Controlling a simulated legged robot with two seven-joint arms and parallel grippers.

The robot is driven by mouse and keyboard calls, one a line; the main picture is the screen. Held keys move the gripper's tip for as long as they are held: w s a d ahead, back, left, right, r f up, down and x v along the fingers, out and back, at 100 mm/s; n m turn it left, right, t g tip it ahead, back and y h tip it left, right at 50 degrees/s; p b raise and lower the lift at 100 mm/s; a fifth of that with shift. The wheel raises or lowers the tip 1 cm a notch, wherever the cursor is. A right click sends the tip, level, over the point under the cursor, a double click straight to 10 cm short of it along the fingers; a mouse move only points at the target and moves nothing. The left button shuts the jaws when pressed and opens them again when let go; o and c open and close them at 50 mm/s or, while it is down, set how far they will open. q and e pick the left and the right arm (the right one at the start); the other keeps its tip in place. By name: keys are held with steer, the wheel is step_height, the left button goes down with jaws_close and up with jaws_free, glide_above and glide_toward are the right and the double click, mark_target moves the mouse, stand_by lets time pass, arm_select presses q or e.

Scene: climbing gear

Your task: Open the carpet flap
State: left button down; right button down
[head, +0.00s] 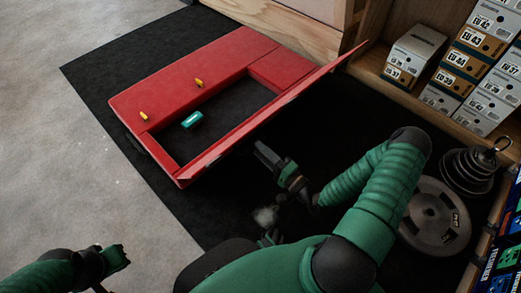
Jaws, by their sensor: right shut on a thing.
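A red padded crash pad (175,92) lies on a black mat, with a dark rectangular opening in its middle. Its red carpet flap (250,121) stands raised and tilted along the right side of the opening, seen nearly edge-on. My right gripper (264,153) is at the right side of the flap, shut on it; the fingertips are dark and the contact is hard to make out. My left gripper (120,257) is low at the left, away from the pad, over the grey floor; its fingers are unclear.
Shoe boxes (415,52) fill the shelf at right. A weight plate (434,215) and stacked weights (468,172) stand near my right arm. The left floor is clear.

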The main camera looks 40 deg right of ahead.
steer(key=shift+f+g, duration=0.3)
steer(key=shift+f, duration=0.5)
steer(key=c, duration=1.5)
jaws_free()
steer(key=shift+w+f, duration=0.1)
steer(key=shift+f, duration=0.05)
steer(key=r+p+v, duration=0.1)
steer(key=p+v, duration=0.7)
steer(key=v, duration=0.8)
steer(key=shift+s+f, duration=0.2)
steer(key=shift+s, duration=0.25)
